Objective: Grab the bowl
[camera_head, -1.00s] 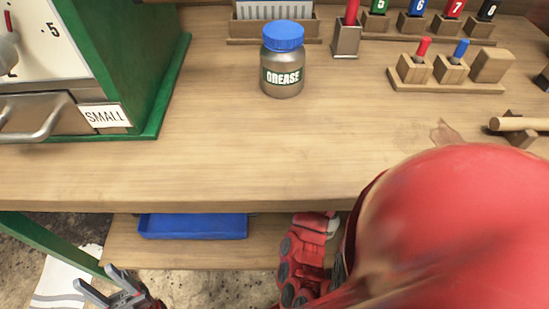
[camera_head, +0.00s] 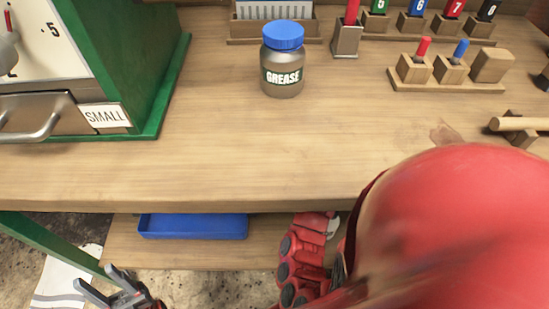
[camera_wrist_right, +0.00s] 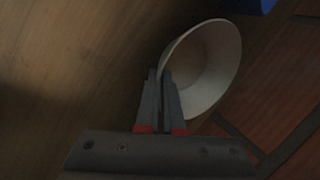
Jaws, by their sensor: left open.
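My left gripper (camera_head: 94,277) is open and empty at the lower left of the head view, below the tabletop level.
A blue tray (camera_head: 192,227) lies on the lower shelf (camera_head: 125,245) under the tabletop (camera_head: 220,160). A grease jar (camera_head: 283,60), wooden holders (camera_head: 445,75) and a green machine (camera_head: 140,60) stand on the tabletop. Its front middle is clear.

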